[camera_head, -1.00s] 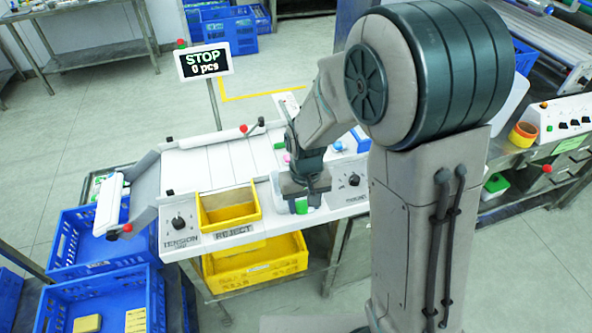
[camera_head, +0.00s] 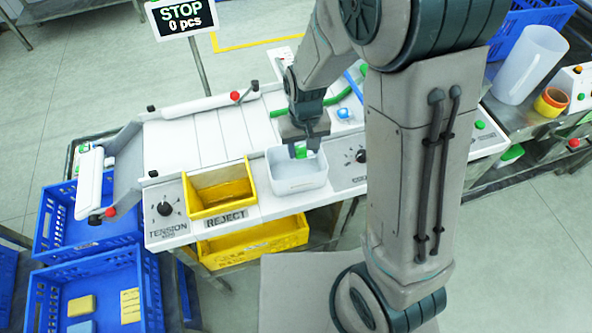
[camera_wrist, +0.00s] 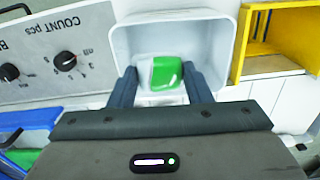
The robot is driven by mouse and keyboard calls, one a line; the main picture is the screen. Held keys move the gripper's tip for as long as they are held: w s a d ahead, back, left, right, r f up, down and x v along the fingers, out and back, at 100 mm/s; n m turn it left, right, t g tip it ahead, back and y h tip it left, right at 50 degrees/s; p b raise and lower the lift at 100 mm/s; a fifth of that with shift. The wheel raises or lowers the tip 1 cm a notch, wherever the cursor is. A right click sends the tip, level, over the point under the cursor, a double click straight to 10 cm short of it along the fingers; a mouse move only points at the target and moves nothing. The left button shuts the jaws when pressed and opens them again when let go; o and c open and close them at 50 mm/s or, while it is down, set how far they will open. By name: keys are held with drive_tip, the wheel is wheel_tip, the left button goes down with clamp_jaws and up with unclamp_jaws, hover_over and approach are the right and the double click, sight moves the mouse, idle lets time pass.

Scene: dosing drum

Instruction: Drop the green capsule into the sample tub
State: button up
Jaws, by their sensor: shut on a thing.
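The green capsule (camera_wrist: 165,72), green with a pale side, is between my gripper's fingers in the wrist view. It also shows in the head view (camera_head: 300,151). My gripper (camera_wrist: 160,85) is shut on it. The gripper points down at the white sample tub (camera_head: 298,185), with the capsule over the tub's opening near its rear side. In the wrist view the tub's rim and inner walls (camera_wrist: 125,42) surround the capsule. I cannot tell exactly how far the capsule is from the tub's floor. The visible part of the tub is empty.
A yellow reject bin (camera_head: 222,203) stands just left of the tub. A dial panel (camera_head: 352,158) lies to its right. The STOP, 0 pcs display (camera_head: 182,16) stands behind. A white conveyor (camera_head: 190,138) is at the left; blue crates (camera_head: 95,290) are below.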

wheel_tip(320, 180, down, 2)
drive_tip(key=shift+f+b, duration=0.2)
drive_tip(key=shift+b, duration=0.35)
drive_tip(key=o, duration=1)
drive_tip(key=shift+o, duration=0.2)
drive_tip(key=shift+r, duration=0.1)
wheel_tip(320, 180, up, 14)
drive_tip(key=b, duration=0.1)
